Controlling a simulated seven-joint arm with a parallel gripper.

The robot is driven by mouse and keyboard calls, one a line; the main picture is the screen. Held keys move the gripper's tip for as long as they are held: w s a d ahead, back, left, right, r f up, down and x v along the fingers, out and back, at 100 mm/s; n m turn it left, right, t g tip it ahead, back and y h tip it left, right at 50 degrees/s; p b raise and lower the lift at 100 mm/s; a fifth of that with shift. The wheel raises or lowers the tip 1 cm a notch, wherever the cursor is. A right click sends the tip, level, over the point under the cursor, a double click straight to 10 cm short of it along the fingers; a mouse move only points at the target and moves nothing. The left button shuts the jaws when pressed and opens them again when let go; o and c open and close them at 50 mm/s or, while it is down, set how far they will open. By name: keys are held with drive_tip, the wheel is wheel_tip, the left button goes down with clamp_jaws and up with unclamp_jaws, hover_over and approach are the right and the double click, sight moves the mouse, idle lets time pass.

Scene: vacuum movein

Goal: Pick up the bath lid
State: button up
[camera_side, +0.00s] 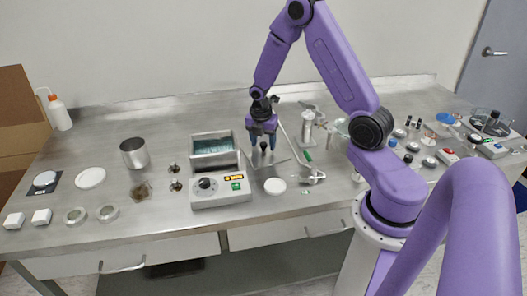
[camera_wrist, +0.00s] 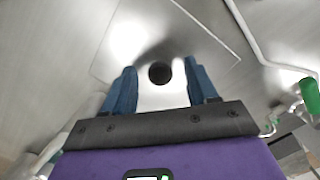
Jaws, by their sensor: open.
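The bath lid (camera_side: 286,160) is a flat metal plate on the bench, just right of the water bath (camera_side: 213,147), with a dark round knob. In the wrist view the lid (camera_wrist: 118,50) fills the middle and its black knob (camera_wrist: 159,73) shows between my fingertips. My gripper (camera_side: 263,143) points down over the lid, its blue fingers open on either side of the knob. In the wrist view my gripper (camera_wrist: 159,70) is open and empty. I cannot tell the exact height of the fingertips above the plate. The bath is uncovered, showing a teal interior.
A control box (camera_side: 221,190) fronts the bath. A white disc (camera_side: 274,186) lies in front of the lid. A stand with a green-tipped part (camera_side: 308,157) is close on the right. A metal beaker (camera_side: 134,153) stands left.

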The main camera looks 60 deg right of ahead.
clamp_jaws()
drive_tip(key=shift+r, duration=0.1)
